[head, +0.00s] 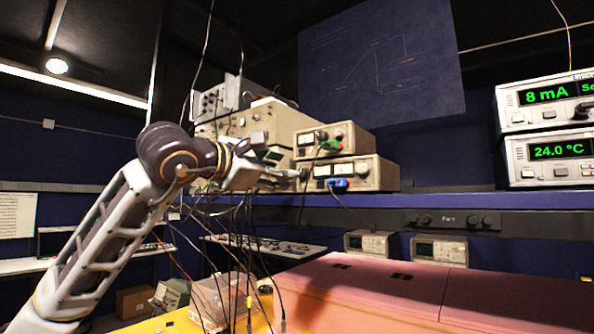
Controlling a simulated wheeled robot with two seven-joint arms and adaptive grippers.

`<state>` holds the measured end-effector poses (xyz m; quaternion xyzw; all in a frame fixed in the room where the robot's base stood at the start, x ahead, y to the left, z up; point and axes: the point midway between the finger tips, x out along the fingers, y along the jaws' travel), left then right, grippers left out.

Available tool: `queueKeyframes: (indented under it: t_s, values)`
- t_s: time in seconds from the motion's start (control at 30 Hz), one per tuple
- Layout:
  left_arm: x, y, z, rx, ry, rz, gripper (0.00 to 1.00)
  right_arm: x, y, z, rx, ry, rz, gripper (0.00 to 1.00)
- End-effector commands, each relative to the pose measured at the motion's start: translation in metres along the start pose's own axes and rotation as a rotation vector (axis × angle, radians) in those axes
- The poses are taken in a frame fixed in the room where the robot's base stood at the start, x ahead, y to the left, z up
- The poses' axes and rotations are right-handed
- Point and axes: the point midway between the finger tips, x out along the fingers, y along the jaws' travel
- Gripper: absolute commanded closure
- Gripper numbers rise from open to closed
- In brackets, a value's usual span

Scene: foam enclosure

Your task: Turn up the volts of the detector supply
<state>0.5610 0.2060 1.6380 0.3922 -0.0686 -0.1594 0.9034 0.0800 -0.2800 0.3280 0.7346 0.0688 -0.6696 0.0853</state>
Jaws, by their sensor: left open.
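Two beige bench units with analog meters and knobs stand stacked on the blue shelf at centre, an upper unit (354,135) and a lower unit (378,172). A green plug or clip sits on the upper one's front and a blue one on the lower one's. I cannot read which is the detector supply. My left gripper (287,173) is open and empty, just left of the lower unit's front. It hides part of the stack behind it; contact cannot be told. My right gripper is not in view.
Two white units at right show green readouts, one with 8 mA (545,96) and one with 24.0 °C (550,152). The shelf (440,200) is clear between. Pink foam blocks (370,290) fill the lower right. Several loose cables (243,240) hang below my left arm.

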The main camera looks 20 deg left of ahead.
Motion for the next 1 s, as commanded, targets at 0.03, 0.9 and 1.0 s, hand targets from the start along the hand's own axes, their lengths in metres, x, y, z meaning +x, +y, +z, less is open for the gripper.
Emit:
queueKeyframes:
  t_s: [0.03, 0.9, 1.0]
  values:
    - [0.007, 0.001, 0.001, -0.001, 0.000, -0.001, 0.56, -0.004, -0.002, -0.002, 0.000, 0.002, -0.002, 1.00]
    - [0.072, 0.000, 0.000, 0.000, 0.000, 0.000, 0.56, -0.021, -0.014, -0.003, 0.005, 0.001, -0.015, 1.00]
    - [0.072, 0.000, 0.000, 0.000, 0.000, 0.000, 0.58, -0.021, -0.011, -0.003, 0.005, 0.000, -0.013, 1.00]
